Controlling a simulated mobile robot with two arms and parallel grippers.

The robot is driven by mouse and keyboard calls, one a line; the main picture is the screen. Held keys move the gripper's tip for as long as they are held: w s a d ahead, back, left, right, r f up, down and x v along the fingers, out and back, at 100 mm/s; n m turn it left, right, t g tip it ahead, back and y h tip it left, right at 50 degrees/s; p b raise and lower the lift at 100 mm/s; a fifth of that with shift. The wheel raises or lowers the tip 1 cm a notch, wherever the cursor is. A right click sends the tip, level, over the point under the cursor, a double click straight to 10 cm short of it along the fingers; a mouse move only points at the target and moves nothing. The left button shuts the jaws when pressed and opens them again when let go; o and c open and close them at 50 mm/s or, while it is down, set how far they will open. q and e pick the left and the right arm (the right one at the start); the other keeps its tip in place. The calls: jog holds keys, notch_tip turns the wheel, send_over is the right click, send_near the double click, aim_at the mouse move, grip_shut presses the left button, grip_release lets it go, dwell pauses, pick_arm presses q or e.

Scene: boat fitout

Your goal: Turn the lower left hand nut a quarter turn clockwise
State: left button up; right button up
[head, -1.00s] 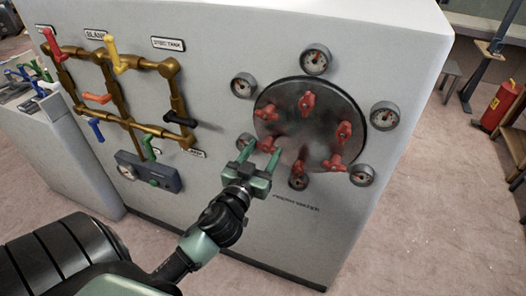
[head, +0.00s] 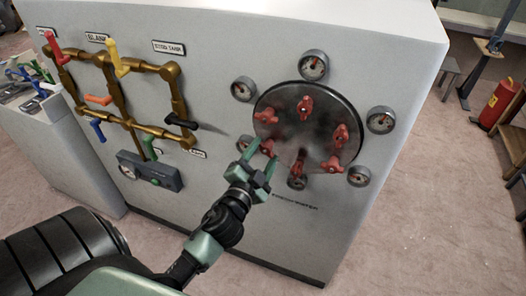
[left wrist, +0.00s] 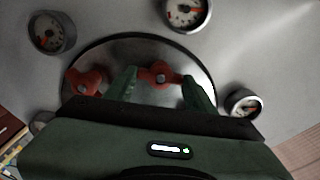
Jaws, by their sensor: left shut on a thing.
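The round dark metal plate (head: 310,127) on the grey cabinet's front carries several red winged nuts around its rim. The lower left nut (head: 267,146) sits at the plate's lower left edge, partly hidden by a finger in the head view. My left gripper (head: 261,156) reaches it from below and is shut on it. In the left wrist view, the red nut (left wrist: 160,74) lies between the two green fingers, and the plate (left wrist: 140,50) shows behind. Another red nut (left wrist: 86,80) stands just outside the left finger there. My right gripper is not in view.
Brass pipes (head: 117,95) with coloured handles and a small grey box (head: 150,174) are left. A red extinguisher (head: 499,104) stands far right.

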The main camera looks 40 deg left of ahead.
pick_arm(q)
jog(key=m+p, duration=0.1)
jog(key=m, duration=0.3)
jog(key=shift+m, duration=0.3)
jog(key=shift+f+m+p, duration=0.15)
jog(key=shift+m+p, duration=0.3)
jog(key=shift+m, duration=1.75)
jog(key=o, duration=1.4)
